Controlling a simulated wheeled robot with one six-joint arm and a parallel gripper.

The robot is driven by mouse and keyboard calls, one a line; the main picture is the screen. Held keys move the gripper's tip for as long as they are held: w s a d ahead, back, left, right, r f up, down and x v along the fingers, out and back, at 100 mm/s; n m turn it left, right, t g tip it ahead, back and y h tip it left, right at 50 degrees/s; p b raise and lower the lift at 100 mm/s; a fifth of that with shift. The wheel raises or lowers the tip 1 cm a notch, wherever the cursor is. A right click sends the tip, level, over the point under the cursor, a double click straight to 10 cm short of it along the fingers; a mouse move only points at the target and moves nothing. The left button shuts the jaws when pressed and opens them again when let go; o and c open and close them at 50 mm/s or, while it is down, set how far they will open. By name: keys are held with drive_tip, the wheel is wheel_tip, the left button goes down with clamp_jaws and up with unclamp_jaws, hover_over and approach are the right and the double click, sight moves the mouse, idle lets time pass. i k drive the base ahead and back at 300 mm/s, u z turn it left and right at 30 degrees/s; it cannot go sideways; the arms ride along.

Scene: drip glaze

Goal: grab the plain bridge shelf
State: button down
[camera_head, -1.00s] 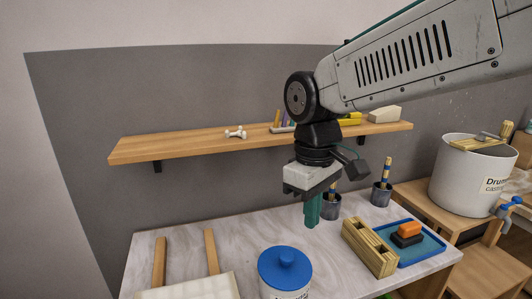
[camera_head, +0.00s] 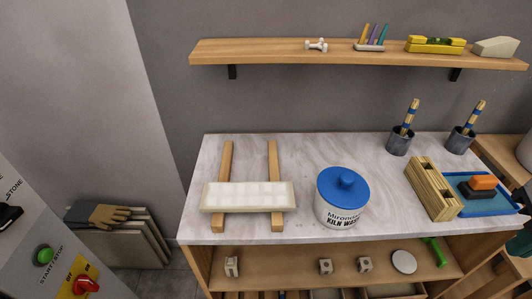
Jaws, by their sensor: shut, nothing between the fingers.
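A pale cream slab (camera_head: 248,196), which looks like the bridge shelf, lies across two wooden bars (camera_head: 226,160) on the left part of the marble-topped bench (camera_head: 310,155). Its upper face is marked in lighter rectangles. Both bars stick out behind and in front of it. My gripper and arm are not in the current view, so where the gripper is relative to the slab does not show.
A blue-lidded kiln wash tub (camera_head: 343,195) stands right of the slab. Further right are a wooden block holder (camera_head: 432,188), a blue tray (camera_head: 490,200) and brush cups (camera_head: 399,141). A wall shelf (camera_head: 270,50) runs above. Slabs with gloves (camera_head: 98,215) lean at left.

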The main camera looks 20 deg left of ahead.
sight(275, 195)
drive_tip(key=z, duration=1.75)
drive_tip(key=i, duration=1)
drive_tip(key=u, duration=3.4)
